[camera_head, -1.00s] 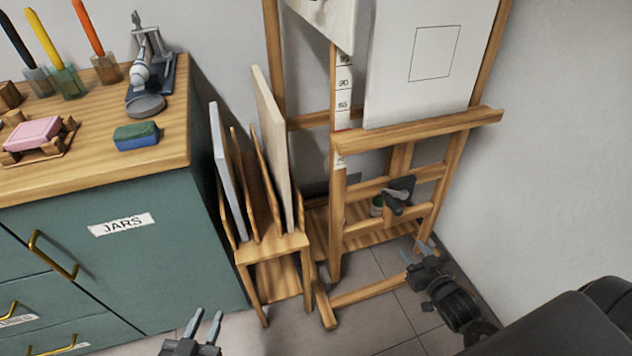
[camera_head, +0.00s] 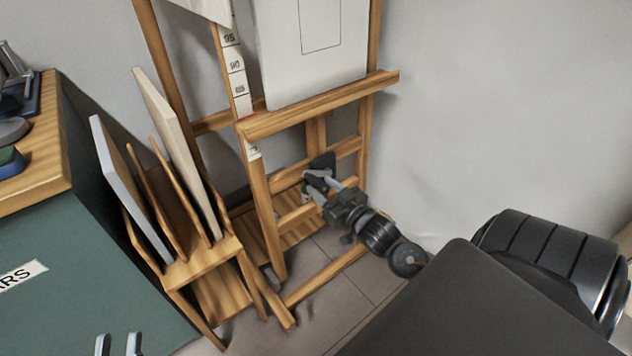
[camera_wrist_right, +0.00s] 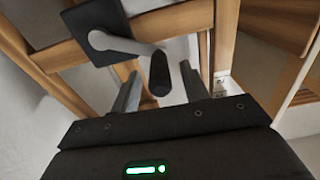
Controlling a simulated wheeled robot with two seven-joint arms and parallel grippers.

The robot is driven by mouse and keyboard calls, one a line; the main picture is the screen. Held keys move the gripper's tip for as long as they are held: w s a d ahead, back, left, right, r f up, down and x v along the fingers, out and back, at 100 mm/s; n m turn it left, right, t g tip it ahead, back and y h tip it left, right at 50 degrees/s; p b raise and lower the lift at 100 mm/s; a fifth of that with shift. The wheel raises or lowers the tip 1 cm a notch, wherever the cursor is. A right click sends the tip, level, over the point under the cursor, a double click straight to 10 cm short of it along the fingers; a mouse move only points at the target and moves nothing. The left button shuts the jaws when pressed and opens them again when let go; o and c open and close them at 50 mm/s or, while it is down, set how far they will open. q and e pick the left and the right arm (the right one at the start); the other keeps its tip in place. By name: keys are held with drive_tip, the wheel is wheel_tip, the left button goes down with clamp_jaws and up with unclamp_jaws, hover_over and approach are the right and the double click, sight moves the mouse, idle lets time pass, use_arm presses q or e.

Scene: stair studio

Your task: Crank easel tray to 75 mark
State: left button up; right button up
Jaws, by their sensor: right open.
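The wooden easel's tray (camera_head: 320,108) holds a white canvas (camera_head: 310,50). A white scale strip (camera_head: 236,62) shows 95, 90 and lower marks; a red mark shows near the tray's left end, and a label below the tray is partly readable. The crank (camera_head: 322,162) sits under the tray, partly hidden by my right gripper (camera_head: 318,184). In the right wrist view, the crank's grey arm (camera_wrist_right: 122,42) ends in a dark knob (camera_wrist_right: 159,75), which appears between the open fingers of my right gripper (camera_wrist_right: 162,92); contact is unclear. My left gripper (camera_head: 118,344) is open and empty at the bottom edge.
A wooden rack (camera_head: 205,262) with upright panels stands left of the easel. A green cabinet (camera_head: 80,270) with a wooden top is further left. The wall is close behind and right of the easel. Some tiled floor (camera_head: 335,305) is clear.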

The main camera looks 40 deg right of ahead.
sight(308, 175)
drive_tip(key=shift+w, duration=1.55)
clamp_jaws()
